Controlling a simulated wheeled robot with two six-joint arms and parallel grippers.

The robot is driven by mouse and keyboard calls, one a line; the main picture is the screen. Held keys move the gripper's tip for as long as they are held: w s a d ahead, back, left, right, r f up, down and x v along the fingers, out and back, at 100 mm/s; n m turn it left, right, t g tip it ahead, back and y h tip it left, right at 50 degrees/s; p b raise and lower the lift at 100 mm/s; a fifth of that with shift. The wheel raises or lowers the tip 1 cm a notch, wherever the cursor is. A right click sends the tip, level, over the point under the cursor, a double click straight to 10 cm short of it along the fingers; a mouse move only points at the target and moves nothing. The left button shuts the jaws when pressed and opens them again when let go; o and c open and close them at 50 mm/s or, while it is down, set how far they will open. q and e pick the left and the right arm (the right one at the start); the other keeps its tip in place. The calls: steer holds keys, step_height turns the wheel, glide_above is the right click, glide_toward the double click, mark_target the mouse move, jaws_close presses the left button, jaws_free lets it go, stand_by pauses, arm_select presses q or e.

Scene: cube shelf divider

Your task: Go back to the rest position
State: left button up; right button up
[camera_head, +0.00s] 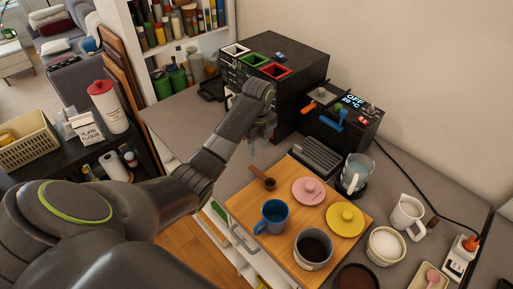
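My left arm reaches in from the lower left, and its gripper (264,130) hangs in front of the black cube shelf (303,60). The gripper is small and partly hidden by my own wrist, so whether its fingers are open or shut is unclear, and I see nothing clearly held. The cube shelf has white, green and red framed openings on top. My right gripper is not in view.
A wooden board (245,212) carries a blue mug (272,217), a dark-filled cup (313,249), pink (309,190) and yellow (345,219) lids. A black machine (345,115), glass jug (356,172) and white pitcher (406,214) stand right. Counter left of the cube is mostly clear.

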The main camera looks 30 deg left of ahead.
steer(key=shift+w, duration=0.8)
